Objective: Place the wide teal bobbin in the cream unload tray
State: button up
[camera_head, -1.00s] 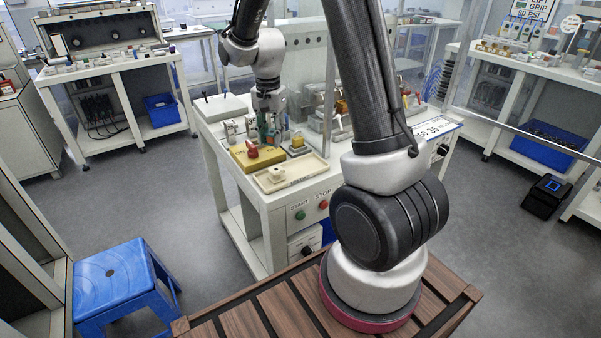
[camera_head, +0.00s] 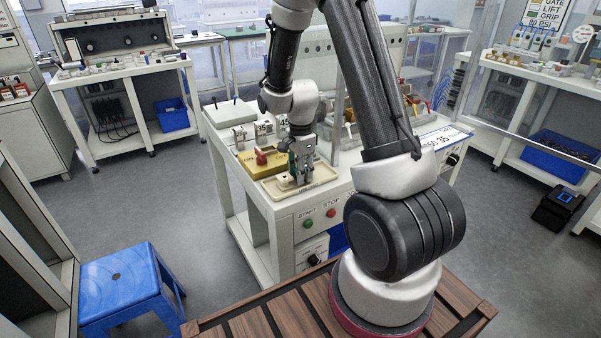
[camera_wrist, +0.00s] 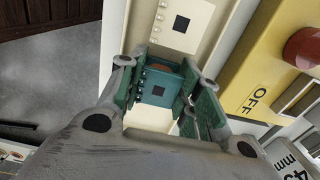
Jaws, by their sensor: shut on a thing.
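My gripper (camera_wrist: 160,97) is shut on the wide teal bobbin (camera_wrist: 157,88), a teal block with a dark square on top, seen between the green-padded fingers in the wrist view. In the head view my gripper (camera_head: 300,178) is over the cream unload tray (camera_head: 326,178) at the bench's front edge. The tray also shows in the wrist view (camera_wrist: 229,25). A cream block with a dark square (camera_wrist: 186,22) lies in it, just beyond the bobbin. I cannot tell whether the bobbin touches the tray floor.
A yellow box (camera_head: 252,165) marked OFF, with a red knob (camera_head: 262,157), stands close to the tray's left in the head view. Start and stop buttons (camera_head: 318,219) are on the bench front below. A blue stool (camera_head: 122,285) stands on the floor at left.

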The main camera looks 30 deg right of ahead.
jog(key=shift+f, duration=0.2)
jog(key=o, duration=0.8)
jog(key=shift+r, duration=0.1)
notch_tip(320, 180, up, 11)
jog(key=s+r+n+t, duration=0.2)
jog(key=s+r+n, duration=0.6)
jog(key=r, duration=0.4)
jog(key=shift+s+a+r+n+t, duration=0.3)
jog(key=shift+s+r+n, duration=0.55)
jog(key=shift+s+n, duration=1.25)
jog(key=shift+s+a+r+n+t, duration=0.1)
jog(key=shift+s+r+n+t, duration=0.65)
jog(key=shift+s, duration=2.3)
jog(key=shift+s+a+r+n+t, duration=0.15)
jog(key=shift+s+r+n, duration=0.85)
jog(key=shift+s+n, duration=1.3)
jog(key=shift+s+m, duration=0.3)
jog(key=shift+m, duration=0.05)
